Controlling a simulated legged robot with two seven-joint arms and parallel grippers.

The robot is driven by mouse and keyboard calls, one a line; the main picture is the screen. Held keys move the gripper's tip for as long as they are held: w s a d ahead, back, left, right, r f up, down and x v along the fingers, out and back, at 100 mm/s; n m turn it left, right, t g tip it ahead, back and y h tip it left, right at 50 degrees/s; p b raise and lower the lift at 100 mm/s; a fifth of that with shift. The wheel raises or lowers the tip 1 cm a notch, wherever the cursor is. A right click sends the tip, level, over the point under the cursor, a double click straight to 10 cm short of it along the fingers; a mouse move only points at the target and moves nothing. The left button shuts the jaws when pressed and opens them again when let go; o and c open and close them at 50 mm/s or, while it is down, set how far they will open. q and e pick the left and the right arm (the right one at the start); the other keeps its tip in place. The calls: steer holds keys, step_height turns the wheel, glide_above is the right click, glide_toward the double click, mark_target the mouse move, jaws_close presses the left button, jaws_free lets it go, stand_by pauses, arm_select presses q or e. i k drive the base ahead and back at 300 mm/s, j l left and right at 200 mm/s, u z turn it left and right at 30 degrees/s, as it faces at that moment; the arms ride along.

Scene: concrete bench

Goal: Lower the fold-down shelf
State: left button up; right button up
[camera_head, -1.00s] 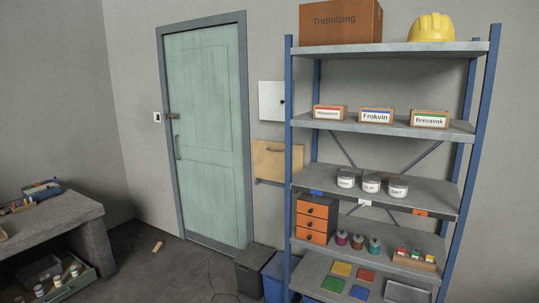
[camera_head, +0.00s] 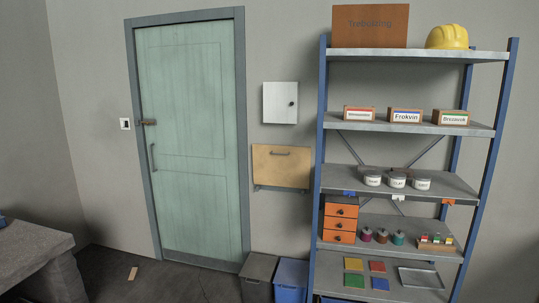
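The fold-down shelf (camera_head: 281,169) is a tan wooden panel on the back wall, between the green door and the metal rack. It stands upright, flat against the wall. Neither of my grippers is in the picture.
A white wall cabinet (camera_head: 280,103) hangs just above the panel. A grey bin (camera_head: 258,275) and a blue bin (camera_head: 291,279) stand on the floor below. The loaded rack (camera_head: 322,130) is close on the right. A concrete bench (camera_head: 35,240) is at left; floor before the door is mostly clear.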

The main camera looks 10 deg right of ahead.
mark_target(287, 166)
steer(key=i+j, duration=0.2)
steer(key=i+j+z, duration=0.15)
steer(key=j, duration=0.25)
steer(key=i+j, duration=0.25)
steer(key=i+j+z, duration=0.1)
steer(key=j, duration=0.3)
steer(key=i+j, duration=0.25)
steer(key=i+j+z, duration=0.15)
steer(key=j, duration=0.3)
